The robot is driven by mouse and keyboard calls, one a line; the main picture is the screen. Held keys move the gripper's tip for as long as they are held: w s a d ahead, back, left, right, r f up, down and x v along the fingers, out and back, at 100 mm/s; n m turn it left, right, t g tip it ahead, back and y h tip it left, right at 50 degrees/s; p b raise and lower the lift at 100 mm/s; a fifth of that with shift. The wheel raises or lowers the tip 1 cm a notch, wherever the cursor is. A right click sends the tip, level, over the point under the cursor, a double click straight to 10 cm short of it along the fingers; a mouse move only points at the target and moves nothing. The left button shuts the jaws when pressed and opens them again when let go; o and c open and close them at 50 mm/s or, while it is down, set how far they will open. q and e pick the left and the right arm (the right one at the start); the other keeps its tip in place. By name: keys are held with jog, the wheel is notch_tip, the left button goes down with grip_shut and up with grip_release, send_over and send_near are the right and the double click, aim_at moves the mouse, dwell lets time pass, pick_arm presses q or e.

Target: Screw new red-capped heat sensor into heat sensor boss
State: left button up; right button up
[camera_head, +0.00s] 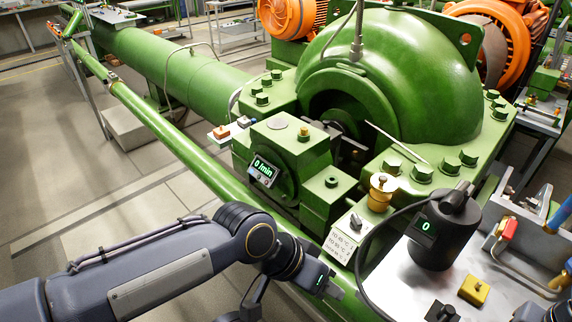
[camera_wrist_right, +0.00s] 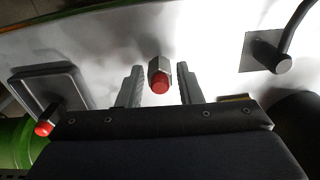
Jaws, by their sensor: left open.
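In the right wrist view, a red-capped sensor (camera_wrist_right: 159,76) with a metal hex body stands between the two fingers of my right gripper (camera_wrist_right: 161,92). The fingers are open, with a gap on each side of the sensor. A second red-capped piece (camera_wrist_right: 43,128) shows at the left, by a grey tray. In the head view, my left gripper (camera_head: 330,287) is open and empty in front of the green machine, left of the metal bench. I cannot tell which fitting on the green machine (camera_head: 420,75) is the heat sensor boss.
The metal bench (camera_head: 395,262) carries a black device with a lit display (camera_head: 432,232), its cable and a yellow block (camera_head: 473,290). A brass cup (camera_head: 381,192) stands on the machine flange. A green pipe (camera_head: 185,132) runs along the left.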

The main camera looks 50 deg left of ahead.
grip_shut()
notch_tip(320, 180, up, 5)
jog(key=p, duration=0.4)
jog(key=shift+r, duration=0.2)
jog(key=shift+f, duration=0.15)
